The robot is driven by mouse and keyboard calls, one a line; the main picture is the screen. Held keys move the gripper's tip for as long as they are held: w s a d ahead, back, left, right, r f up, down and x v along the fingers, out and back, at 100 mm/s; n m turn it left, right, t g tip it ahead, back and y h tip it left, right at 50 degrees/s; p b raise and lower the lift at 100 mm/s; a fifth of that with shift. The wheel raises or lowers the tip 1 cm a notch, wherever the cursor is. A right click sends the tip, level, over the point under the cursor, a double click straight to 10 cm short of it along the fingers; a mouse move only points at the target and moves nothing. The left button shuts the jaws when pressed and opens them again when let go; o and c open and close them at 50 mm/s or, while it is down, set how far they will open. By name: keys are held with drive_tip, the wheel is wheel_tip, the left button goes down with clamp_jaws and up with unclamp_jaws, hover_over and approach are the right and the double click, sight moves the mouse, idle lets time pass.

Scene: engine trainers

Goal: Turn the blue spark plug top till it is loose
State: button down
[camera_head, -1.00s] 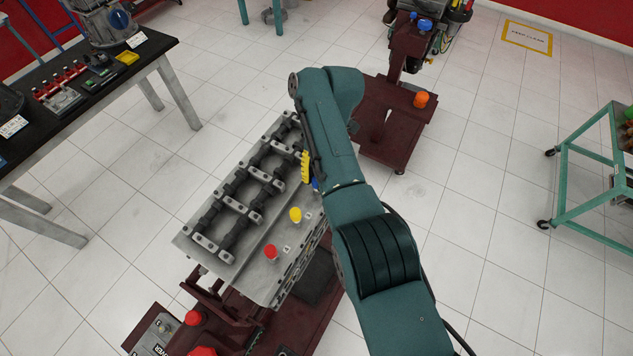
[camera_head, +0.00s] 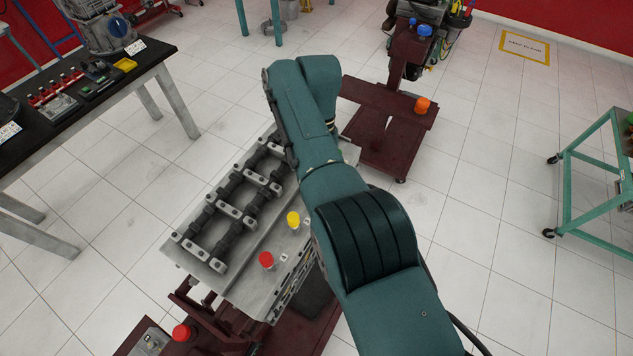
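The engine head (camera_head: 185,252) lies on its dark red stand in the middle of the view, with black camshafts along its top. A red plug top (camera_head: 266,260) and a yellow plug top (camera_head: 293,218) stand in a row on its right side. No blue plug top shows on this head now; my teal arm covers the far part of that row. My gripper is hidden behind my arm, so its fingers and what they touch cannot be seen.
A second dark red stand (camera_head: 385,128) with an orange knob (camera_head: 422,105) and blue caps (camera_head: 424,30) stands behind. A black-topped bench (camera_head: 95,105) is at the left, a green cart (camera_head: 585,170) at the right. Floor between stand and cart is clear.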

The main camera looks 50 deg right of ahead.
drive_tip(key=shift+f, duration=0.15)
drive_tip(key=c, duration=0.9)
unclamp_jaws()
drive_tip(key=shift+c, duration=0.2)
drive_tip(key=shift+o, duration=0.4)
